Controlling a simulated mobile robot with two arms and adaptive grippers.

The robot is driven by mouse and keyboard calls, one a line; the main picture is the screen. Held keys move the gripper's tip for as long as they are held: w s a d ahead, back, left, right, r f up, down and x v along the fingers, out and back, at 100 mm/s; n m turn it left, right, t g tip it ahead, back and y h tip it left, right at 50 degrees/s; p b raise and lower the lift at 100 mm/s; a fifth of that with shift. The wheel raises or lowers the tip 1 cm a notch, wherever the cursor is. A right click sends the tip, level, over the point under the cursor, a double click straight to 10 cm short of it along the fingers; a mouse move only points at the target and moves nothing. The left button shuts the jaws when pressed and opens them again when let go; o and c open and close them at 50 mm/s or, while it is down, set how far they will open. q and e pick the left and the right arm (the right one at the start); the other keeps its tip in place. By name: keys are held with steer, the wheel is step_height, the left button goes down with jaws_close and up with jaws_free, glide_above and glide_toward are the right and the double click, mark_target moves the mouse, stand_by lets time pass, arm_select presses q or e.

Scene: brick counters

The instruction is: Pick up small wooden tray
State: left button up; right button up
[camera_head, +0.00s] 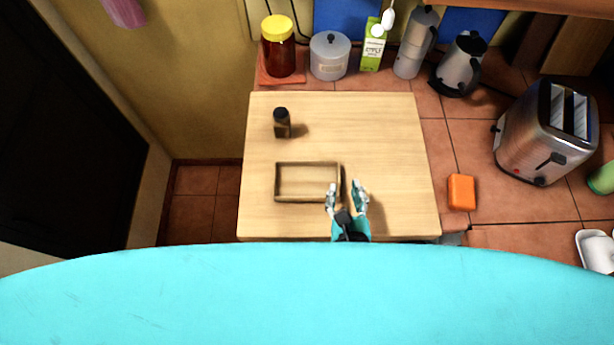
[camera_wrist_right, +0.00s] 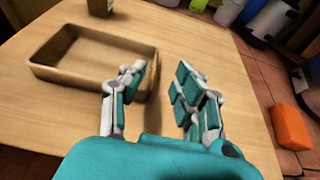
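The small wooden tray (camera_head: 307,164) is a shallow, empty rectangular box lying flat on the light wooden board. It also shows at the upper left of the right wrist view (camera_wrist_right: 90,82). My right gripper (camera_head: 346,187) is at the tray's right front corner in the head view. Its fingers are spread apart with nothing between them. In the wrist view the gripper (camera_wrist_right: 157,88) has its left finger overlapping the tray's near right corner; I cannot tell whether they touch. The right finger is out over the bare board. My left gripper is not in view.
A small dark bottle (camera_head: 282,123) stands on the wooden board (camera_head: 390,140) behind the tray. An orange block (camera_head: 461,192) and a toaster (camera_head: 546,131) are to the right. A yellow-lidded jar (camera_head: 278,55), canister (camera_head: 329,57), carton and pots line the back. The board's right half is clear.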

mark_target(339, 170)
steer(key=shift+a+p+x, duration=0.2)
steer(key=shift+p+x, duration=0.15)
steer(key=shift+x, duration=1.4)
steer(key=shift+a+p+x, duration=0.15)
steer(key=shift+p+x, duration=0.2)
steer(key=shift+x, duration=1.45)
steer(key=shift+s, duration=0.1)
steer(key=shift+c, duration=0.4)
jaws_close()
